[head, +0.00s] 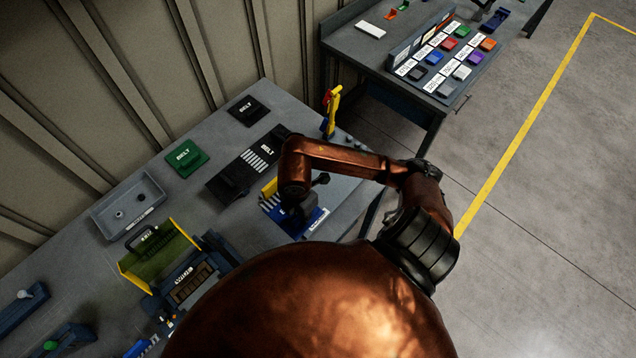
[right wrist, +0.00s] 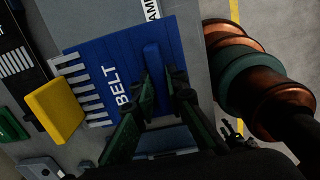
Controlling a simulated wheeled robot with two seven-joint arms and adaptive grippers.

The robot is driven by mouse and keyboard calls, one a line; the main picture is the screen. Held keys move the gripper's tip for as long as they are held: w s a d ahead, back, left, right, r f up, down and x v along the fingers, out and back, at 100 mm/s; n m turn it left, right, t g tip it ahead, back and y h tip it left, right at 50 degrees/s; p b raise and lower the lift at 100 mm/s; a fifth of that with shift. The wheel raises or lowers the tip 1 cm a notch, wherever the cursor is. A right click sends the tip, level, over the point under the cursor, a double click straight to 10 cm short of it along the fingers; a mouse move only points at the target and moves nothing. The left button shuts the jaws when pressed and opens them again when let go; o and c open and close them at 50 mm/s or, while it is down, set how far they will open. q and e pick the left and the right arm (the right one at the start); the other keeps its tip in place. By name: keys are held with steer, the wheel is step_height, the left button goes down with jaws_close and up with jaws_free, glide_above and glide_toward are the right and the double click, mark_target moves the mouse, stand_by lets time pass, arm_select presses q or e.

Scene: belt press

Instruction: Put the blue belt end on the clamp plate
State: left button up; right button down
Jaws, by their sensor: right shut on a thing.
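The blue belt end (right wrist: 110,62) is a flat blue piece with white teeth along one edge, the word BELT and a raised blue grip. In the head view it shows partly (head: 316,216) below my right arm. My right gripper (right wrist: 160,80) is shut on the raised grip; in the head view it (head: 298,212) is mostly hidden by its own arm. A grey plate (right wrist: 95,18) with a partly covered white label lies beside and under the belt end, and looks like the clamp plate. I cannot tell whether the belt end touches it. My left gripper is not in view.
A yellow block (right wrist: 54,110) stands close to the teeth. A black toothed belt piece (head: 228,182) lies left of it on the bench.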

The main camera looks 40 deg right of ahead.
steer(key=w+d+f+p, duration=0.1)
steer(key=w+d+f, duration=0.1)
steer(key=d+f, duration=0.1)
steer(key=w+d+f+p, duration=0.1)
steer(key=w+d+f, duration=0.1)
steer(key=d+f, duration=0.1)
steer(key=w+d+f+p, duration=0.1)
steer(key=w+d+f, duration=0.1)
steer(key=w+d, duration=0.1)
steer(key=shift+w+d+f, duration=0.1)
steer(key=shift+d+f, duration=0.3)
steer(key=shift+d, duration=0.4)
steer(key=shift+w+d+f, duration=0.15)
steer(key=shift+d+f, duration=0.15)
steer(key=shift+f, duration=0.15)
step_height(320, 180, down, 2)
steer(key=shift+f+p, duration=0.1)
steer(key=shift+p, duration=0.5)
steer(key=shift+f, duration=0.55)
steer(key=c, duration=1.9)
jaws_free()
steer(key=shift+c, duration=0.2)
